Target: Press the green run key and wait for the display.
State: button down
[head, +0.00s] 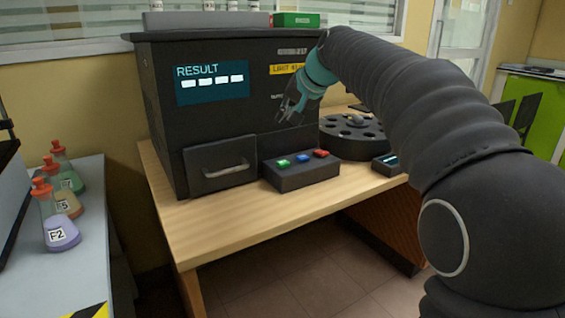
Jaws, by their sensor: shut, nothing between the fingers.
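The black analyser (165,130) stands on the wooden table. Its display (212,82) is lit and reads RESULT above a row of white bars. A dark key box (300,180) sits in front of it. The green key (283,163) is at its left, a blue key (303,159) in the middle and a red key (321,154) at the right. My gripper (289,108) is shut and empty, in front of the analyser's face. It is above the key box and apart from the green key.
A closed drawer (215,168) with a handle is left of the key box. A round black carousel (352,138) and a small device with a screen (386,164) are to the right. Several stoppered flasks (60,232) stand on the left bench. The table front (245,215) is clear.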

jog(key=b, duration=0.7)
send_over(285, 163)
notch_tip(285, 163, down, 7)
jog(key=shift+w+r, duration=0.1)
jog(key=shift+w, duration=0.05)
jog(key=shift+f+b, duration=0.5)
jog(key=shift+f, duration=0.5)
jog(key=shift+f, duration=0.1)
jog(key=shift+f, duration=0.35)
jog(key=shift+f+b, duration=0.5)
jog(key=shift+b, duration=0.05)
dwell(0.9)
jog(key=shift+r, duration=0.15)
jog(key=shift+r+p, duration=0.75)
jog(key=shift+p, duration=0.2)
jog(key=shift+r, duration=0.15)
